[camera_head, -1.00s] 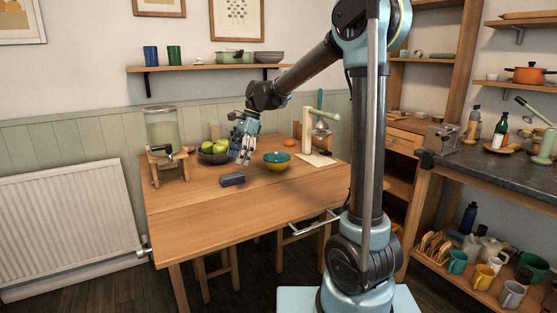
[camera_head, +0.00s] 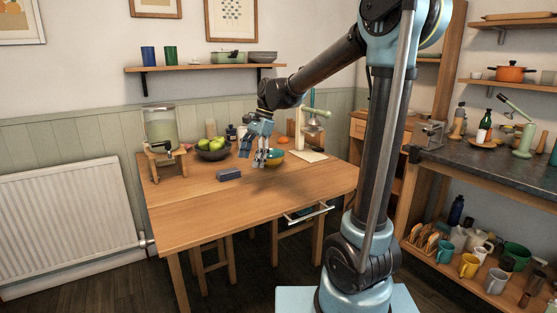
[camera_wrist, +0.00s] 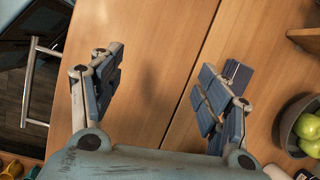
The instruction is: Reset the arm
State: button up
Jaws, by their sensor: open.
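My arm reaches from its column over the wooden table (camera_head: 215,205). A small blue-grey block (camera_head: 229,174) lies on the table to the left of my gripper. It shows behind the right finger in the wrist view (camera_wrist: 235,72).
A dark bowl of green apples (camera_head: 212,152), a drink dispenser (camera_head: 162,135) on a wooden stand and a juicer press (camera_head: 312,125) stand at the table's back. A wall shelf (camera_head: 205,67) is above. The table's front is clear. A dark counter (camera_head: 480,160) is at right.

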jog(key=s+d+f+n+t+h, duration=0.1)
jog(key=s+d+f+n, duration=0.2)
jog(key=s+d, duration=0.5)
jog(key=s+d+f+n+t+h, duration=0.1)
jog(key=s+d+f+n, duration=0.3)
jog(key=s+d, duration=0.5)
jog(key=d+f+t, duration=0.1)
jog(key=d, duration=0.5)
jog(key=shift+d, duration=0.25)
jog(key=s+d+f+n, duration=0.1)
jog(key=s+f, duration=0.1)
jog(key=s+d+f+n+h, duration=0.1)
jog(key=s+d+f, duration=0.1)
jog(key=s+d+f+n, duration=0.1)
jog(key=s+d+f, duration=0.1)
jog(key=shift+d+f+t, duration=0.1)
jog(key=shift+f+t, duration=0.1)
jog(key=shift+t, duration=0.1)
jog(key=shift+c, duration=0.3)
